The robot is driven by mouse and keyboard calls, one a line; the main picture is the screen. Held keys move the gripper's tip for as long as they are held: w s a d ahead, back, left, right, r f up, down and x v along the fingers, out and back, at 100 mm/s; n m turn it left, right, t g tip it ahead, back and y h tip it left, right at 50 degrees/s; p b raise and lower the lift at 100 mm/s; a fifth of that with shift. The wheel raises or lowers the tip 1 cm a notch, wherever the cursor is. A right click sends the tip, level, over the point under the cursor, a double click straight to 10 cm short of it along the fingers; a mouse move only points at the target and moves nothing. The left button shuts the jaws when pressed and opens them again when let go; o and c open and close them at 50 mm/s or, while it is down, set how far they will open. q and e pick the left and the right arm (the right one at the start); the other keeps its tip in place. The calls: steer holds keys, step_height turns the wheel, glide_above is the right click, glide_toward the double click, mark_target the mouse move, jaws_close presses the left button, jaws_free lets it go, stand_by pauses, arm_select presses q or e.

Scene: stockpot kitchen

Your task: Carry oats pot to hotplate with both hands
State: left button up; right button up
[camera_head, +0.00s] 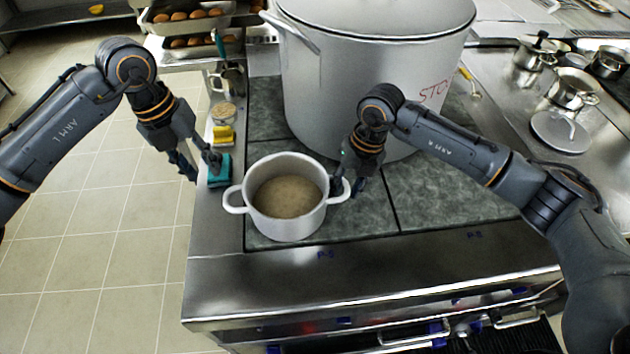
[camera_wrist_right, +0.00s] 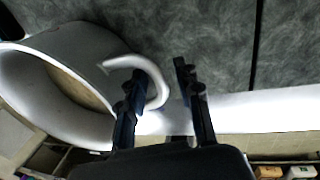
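The oats pot (camera_head: 289,225) is white with two loop handles and beige-brown contents. It stands upright on the front-left plate of the dark grey hotplate (camera_head: 440,195). My right gripper (camera_head: 350,186) is at the pot's right handle. In the right wrist view the right gripper (camera_wrist_right: 160,98) is open, with one finger inside the handle loop (camera_wrist_right: 156,75) and the other outside it; a gap shows between fingers and handle. My left gripper (camera_head: 200,166) is open and empty, up and left of the pot's left handle (camera_head: 234,200), apart from it.
A big lidded stockpot (camera_head: 350,85) marked in red stands behind the oats pot. A teal sponge (camera_head: 220,170) and a yellow item (camera_head: 223,135) lie on the steel ledge close to my left gripper. Trays of buns (camera_head: 190,15) are at the back left. Smaller pots (camera_head: 572,88) stand at the right.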

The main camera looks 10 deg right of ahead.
step_height(320, 180, up, 12)
steer(key=d, duration=0.2)
steer(key=shift+d+f, duration=0.15)
steer(key=shift+f, duration=0.1)
steer(key=shift+f, duration=0.1)
stand_by(0.3)
